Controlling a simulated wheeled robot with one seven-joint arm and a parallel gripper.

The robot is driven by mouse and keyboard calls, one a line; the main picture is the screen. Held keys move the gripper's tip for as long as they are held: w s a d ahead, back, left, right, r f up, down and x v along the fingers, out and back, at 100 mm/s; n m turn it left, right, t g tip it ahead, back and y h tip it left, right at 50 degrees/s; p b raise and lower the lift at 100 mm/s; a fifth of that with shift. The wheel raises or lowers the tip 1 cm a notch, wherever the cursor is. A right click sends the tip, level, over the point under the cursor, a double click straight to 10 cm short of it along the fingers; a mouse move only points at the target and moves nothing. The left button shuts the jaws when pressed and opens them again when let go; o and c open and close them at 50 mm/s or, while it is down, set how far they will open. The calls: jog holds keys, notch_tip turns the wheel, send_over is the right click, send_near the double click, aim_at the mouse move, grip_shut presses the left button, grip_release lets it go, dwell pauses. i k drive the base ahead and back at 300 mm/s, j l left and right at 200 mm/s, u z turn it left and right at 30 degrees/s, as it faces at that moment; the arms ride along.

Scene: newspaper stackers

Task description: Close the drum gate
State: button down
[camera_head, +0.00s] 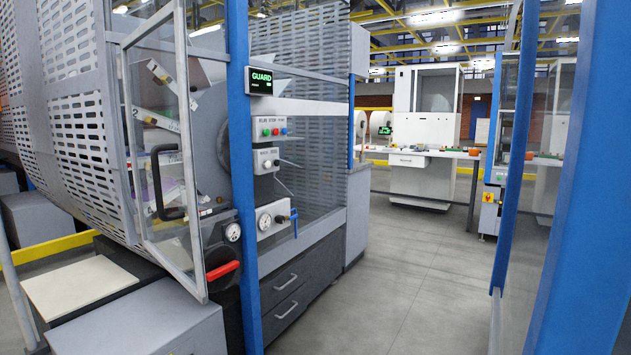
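The gate that seems to be the drum gate (190,130) is a clear panel in a light grey frame, on the left of the head view. Its right edge looks nearer to me and stands out from the machine, so it appears open. A black bar handle (157,185) is on it. Behind the panel are coloured printed sheets (168,195) and the grey drum area. My gripper is not in view.
A blue post (240,150) with a green "GUARD" display (261,81) stands right of the gate. A red lever (222,270) and grey boxes (140,325) sit low nearby. A blue-framed clear panel (585,180) is close on the right. Grey floor (410,260) is open between.

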aim_at(175, 9)
jog(key=u, duration=0.95)
jog(key=i+l, duration=0.05)
jog(key=l, duration=0.05)
